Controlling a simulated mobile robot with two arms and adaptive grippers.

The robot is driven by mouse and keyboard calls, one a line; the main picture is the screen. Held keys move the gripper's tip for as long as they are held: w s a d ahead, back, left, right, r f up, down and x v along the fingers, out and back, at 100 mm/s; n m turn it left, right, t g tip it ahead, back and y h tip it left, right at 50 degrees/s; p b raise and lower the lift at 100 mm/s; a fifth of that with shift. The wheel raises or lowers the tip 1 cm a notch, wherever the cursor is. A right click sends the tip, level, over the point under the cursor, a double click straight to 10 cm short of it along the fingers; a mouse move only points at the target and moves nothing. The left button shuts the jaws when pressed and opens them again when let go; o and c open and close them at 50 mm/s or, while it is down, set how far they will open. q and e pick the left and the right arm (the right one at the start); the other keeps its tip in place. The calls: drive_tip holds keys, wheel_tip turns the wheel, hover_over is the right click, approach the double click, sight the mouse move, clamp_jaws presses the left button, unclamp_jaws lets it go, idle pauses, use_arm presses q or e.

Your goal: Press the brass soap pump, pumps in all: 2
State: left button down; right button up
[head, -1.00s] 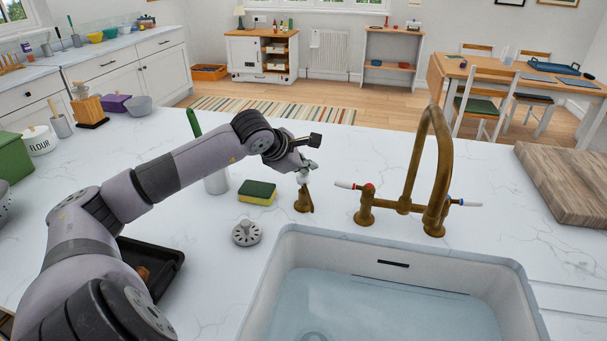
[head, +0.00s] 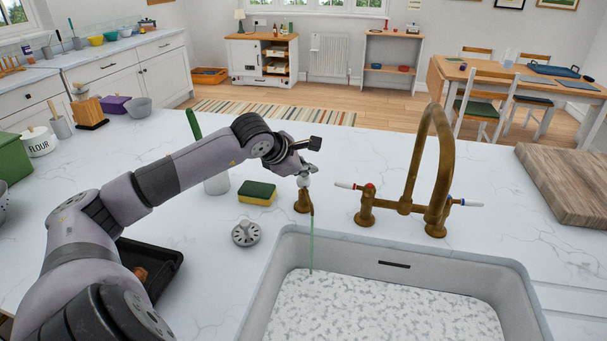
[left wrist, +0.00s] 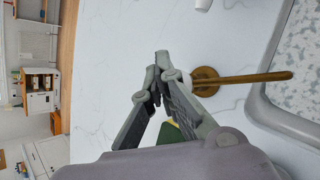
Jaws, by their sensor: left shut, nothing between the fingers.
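The brass soap pump (head: 303,203) stands on the white counter between the sponge and the tap, at the back edge of the sink (head: 420,263). A thin green stream of soap (head: 311,248) runs from its spout down into the sink. My left gripper (head: 304,178) is shut and empty, its fingertips right at the top of the pump. In the left wrist view the closed fingertips (left wrist: 160,68) are beside the pump's round head (left wrist: 205,82), its spout pointing right over the sink rim. I cannot tell whether they touch. My right gripper is not in view.
A brass tap (head: 436,180) with two levers stands right of the pump. A green and yellow sponge (head: 257,193) and a round grey drain strainer (head: 246,234) lie to the left. White suds (head: 380,308) cover the sink water. A wooden board (head: 570,185) lies at the right.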

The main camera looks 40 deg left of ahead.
use_arm(q)
drive_tip(key=shift+s+f, duration=0.1)
drive_tip(key=shift+f, duration=0.05)
drive_tip(key=shift+a+r+p, duration=0.1)
drive_tip(key=shift+r+p, duration=0.55)
drive_tip(key=shift+r, duration=0.65)
drive_tip(key=shift+r, duration=0.25)
wheel_tip(320, 180, up, 5)
drive_tip(key=p, duration=0.3)
drive_tip(key=shift+f, duration=0.2)
drive_tip(key=shift+w, duration=0.2)
idle(1.0)
